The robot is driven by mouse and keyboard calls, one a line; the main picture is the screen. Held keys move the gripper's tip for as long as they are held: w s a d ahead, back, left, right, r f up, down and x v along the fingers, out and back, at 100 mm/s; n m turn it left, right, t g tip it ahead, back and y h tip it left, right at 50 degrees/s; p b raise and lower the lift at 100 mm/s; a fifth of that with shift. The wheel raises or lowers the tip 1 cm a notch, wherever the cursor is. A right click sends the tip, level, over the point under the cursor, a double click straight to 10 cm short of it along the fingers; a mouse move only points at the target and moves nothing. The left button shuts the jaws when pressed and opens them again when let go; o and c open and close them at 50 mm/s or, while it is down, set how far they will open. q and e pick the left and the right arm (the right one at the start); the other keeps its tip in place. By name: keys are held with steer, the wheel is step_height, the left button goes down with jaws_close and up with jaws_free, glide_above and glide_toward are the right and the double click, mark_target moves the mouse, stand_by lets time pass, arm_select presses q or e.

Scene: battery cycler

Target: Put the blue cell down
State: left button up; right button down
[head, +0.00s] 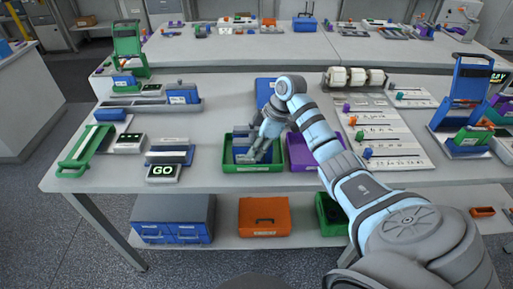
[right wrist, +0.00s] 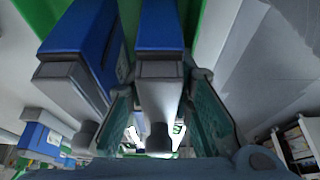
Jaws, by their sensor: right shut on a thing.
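My right gripper (head: 257,152) reaches down over the green tray (head: 252,169) near the table's front edge. In the right wrist view the right gripper (right wrist: 162,120) is shut on a blue cell (right wrist: 162,28) with a grey end, one finger on each side. A second blue cell (right wrist: 84,25) is beside it on the left, apart from it by a narrow gap. In the head view, blue shows in the tray beside the fingers, but the gripper hides much of it. I cannot tell whether the held cell touches the tray floor. My left gripper is not in view.
A purple tray (head: 303,168) stands right of the green tray, and a blue tray (head: 264,84) behind. A GO display (head: 163,173) and a green frame (head: 86,150) are to the left. A labelled board with small coloured pieces (head: 385,133) lies to the right.

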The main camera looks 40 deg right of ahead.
steer(key=c, duration=1.7)
jaws_free()
steer(key=shift+s, duration=0.1)
steer(key=p+v, duration=0.1)
steer(key=v, duration=1.1)
steer(key=shift+r, duration=0.15)
